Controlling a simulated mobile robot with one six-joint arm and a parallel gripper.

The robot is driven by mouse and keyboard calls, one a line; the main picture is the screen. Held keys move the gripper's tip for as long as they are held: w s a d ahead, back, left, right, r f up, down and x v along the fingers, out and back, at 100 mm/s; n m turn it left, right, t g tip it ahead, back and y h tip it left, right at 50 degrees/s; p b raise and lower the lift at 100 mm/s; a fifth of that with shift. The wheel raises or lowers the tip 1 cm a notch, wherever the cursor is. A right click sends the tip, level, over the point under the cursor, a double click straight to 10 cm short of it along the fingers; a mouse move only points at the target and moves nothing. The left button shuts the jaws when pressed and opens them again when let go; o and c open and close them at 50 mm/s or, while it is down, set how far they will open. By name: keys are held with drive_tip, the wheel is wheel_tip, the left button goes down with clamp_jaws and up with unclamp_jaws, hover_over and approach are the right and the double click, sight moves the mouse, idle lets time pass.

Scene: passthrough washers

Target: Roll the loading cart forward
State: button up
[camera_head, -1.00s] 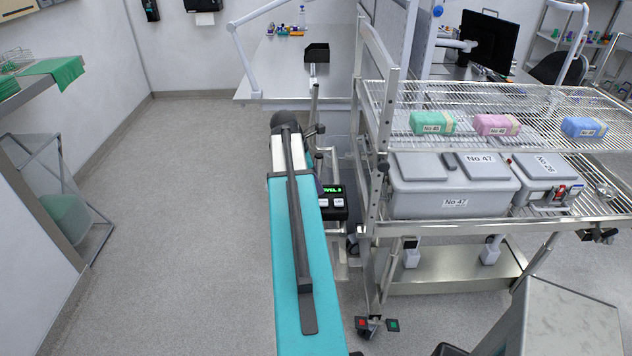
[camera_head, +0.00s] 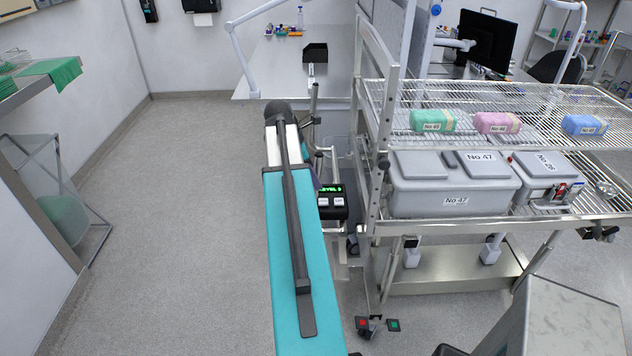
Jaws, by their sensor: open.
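A metal cart with wire shelves (camera_head: 383,215), which looks like the loading cart, stands to the right of my arm. Its near left upright post rises in the middle of the view. It bears grey lidded containers labelled No 47 (camera_head: 455,200) and No 26 (camera_head: 542,165). Green (camera_head: 432,121), pink (camera_head: 497,123) and blue (camera_head: 583,126) wrapped packs are on the upper wire shelf. A small panel with a green LEVEL 9 display (camera_head: 331,201) shows between my arm and the cart. My teal arm link reaches forward beside the cart. I cannot make out my gripper's fingers.
Red (camera_head: 362,322) and green (camera_head: 393,325) pedals sit low near the cart's front left foot. A white table (camera_head: 262,75) stands at the back. Grey floor (camera_head: 170,220) is open at the left, up to a wall and mesh bin (camera_head: 55,200).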

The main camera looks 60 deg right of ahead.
drive_tip(key=b+v, duration=0.3)
drive_tip(key=v, duration=0.8)
idle(0.6)
drive_tip(key=shift+f, duration=0.1)
